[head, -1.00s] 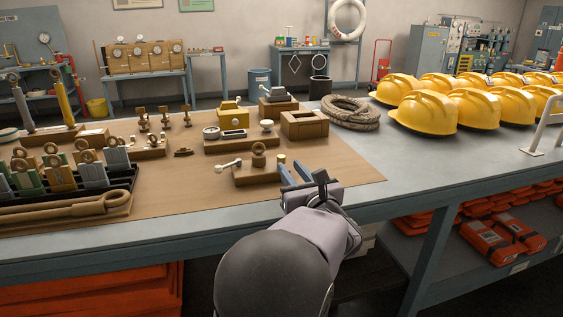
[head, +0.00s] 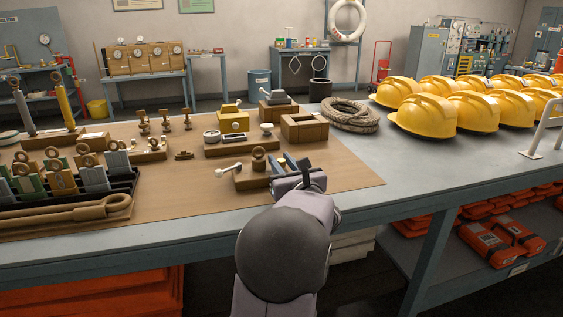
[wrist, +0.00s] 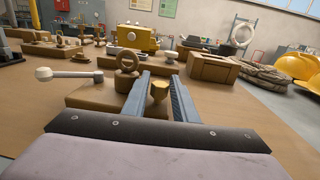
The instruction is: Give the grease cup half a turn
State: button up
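The grease cup, a small brass piece with a faceted top (wrist: 159,91), stands upright on a brown wooden block (wrist: 100,97) in the wrist view. My gripper (wrist: 159,78) has its two blue fingers apart, one on each side of the cup, with a gap visible at least on the right. The same gripper (head: 290,162) is at the block's right end in the head view, where the fingers largely hide the cup. A ring-topped part (wrist: 127,62) and a lever with a pale ball knob (wrist: 44,74) are on the block, left of the fingers.
An open wooden box (head: 304,128) and a yellow unit (head: 233,120) stand behind the block. A coiled rope (head: 350,115) and yellow helmets (head: 430,115) are to the right. Bare brown mat (head: 340,175) lies right of my gripper.

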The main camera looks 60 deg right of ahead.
jog(key=shift+c, duration=0.5)
grip_shut()
jog(key=m+g+h+b, duration=0.2)
jog(key=g+h+b, duration=0.1)
jog(key=b, duration=0.7)
jog(key=shift+d+f+m, duration=0.1)
jog(key=shift+f+m, duration=0.05)
jog(key=shift+m, duration=0.15)
jog(key=m+g+b, duration=0.1)
jog(key=b, duration=0.5)
jog(key=g+h+b, duration=0.1)
jog(key=b, duration=0.5)
jog(key=shift+w+f+m+g, duration=0.15)
jog(key=shift+f+m+g, duration=0.1)
jog(key=shift+m+g, duration=0.15)
jog(key=m+g+h+b, duration=0.1)
jog(key=b, duration=0.6)
jog(key=shift+w+g, duration=0.1)
jog(key=shift+g, duration=0.2)
jog(key=shift+m+g+b, duration=0.7)
jog(key=shift+g, duration=0.1)
jog(key=shift+r+g+h, duration=0.1)
jog(key=shift+g+h, duration=0.2)
